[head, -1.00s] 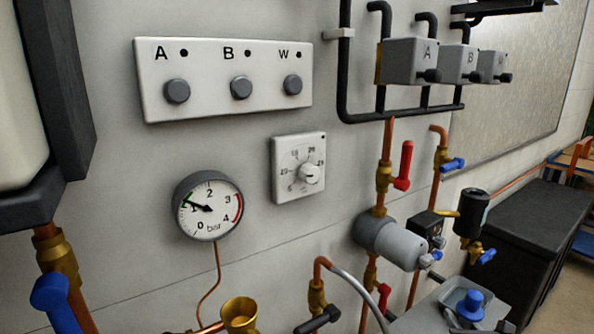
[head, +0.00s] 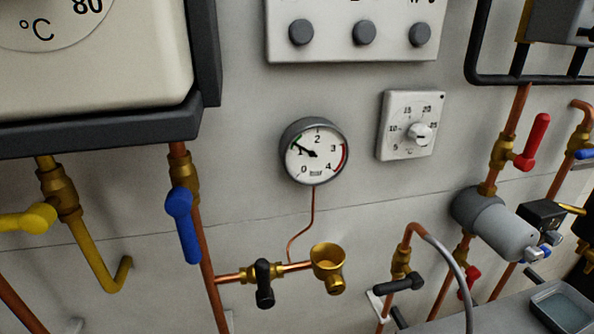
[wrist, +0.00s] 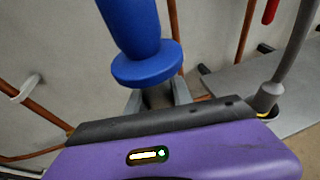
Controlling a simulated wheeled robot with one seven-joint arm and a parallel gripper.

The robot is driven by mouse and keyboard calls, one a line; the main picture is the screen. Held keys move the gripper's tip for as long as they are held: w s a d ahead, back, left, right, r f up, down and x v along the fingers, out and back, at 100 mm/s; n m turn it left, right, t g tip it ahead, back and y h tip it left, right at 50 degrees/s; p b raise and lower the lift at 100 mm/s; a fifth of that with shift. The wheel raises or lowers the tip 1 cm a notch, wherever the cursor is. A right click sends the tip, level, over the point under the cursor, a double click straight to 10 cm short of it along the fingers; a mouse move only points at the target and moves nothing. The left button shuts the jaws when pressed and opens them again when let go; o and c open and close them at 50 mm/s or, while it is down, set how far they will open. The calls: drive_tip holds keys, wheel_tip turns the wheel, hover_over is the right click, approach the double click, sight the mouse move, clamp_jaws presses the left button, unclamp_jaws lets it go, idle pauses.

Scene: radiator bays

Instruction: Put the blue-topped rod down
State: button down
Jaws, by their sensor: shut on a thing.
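The blue-topped rod (wrist: 146,62) shows large in the wrist view, with a thick blue grip and a round blue collar. Its top is cut off by the upper edge of the picture. My gripper (wrist: 160,98), grey fingers in front of a purple body, is shut on the rod just under the collar. The lower part of the rod is hidden behind the gripper body. Neither the gripper nor the rod shows in the head view.
A grey worktop (head: 500,318) with a shallow tray (head: 562,305) is at lower right. On the wall are a pressure gauge (head: 314,151), a thermostat (head: 410,125), a brass cup (head: 328,262), and valves with blue (head: 182,225) and red (head: 532,142) handles. A grey hose (head: 455,270) arches near the worktop.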

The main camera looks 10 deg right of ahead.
drive_tip(key=shift+n+y, duration=0.6)
drive_tip(key=shift+y, duration=0.2)
drive_tip(key=a, duration=0.1)
drive_tip(key=s+a+f, duration=0.1)
drive_tip(key=a, duration=0.3)
drive_tip(key=shift+s+f, duration=0.3)
drive_tip(key=shift+f, duration=0.05)
drive_tip(key=shift+w+r, duration=0.1)
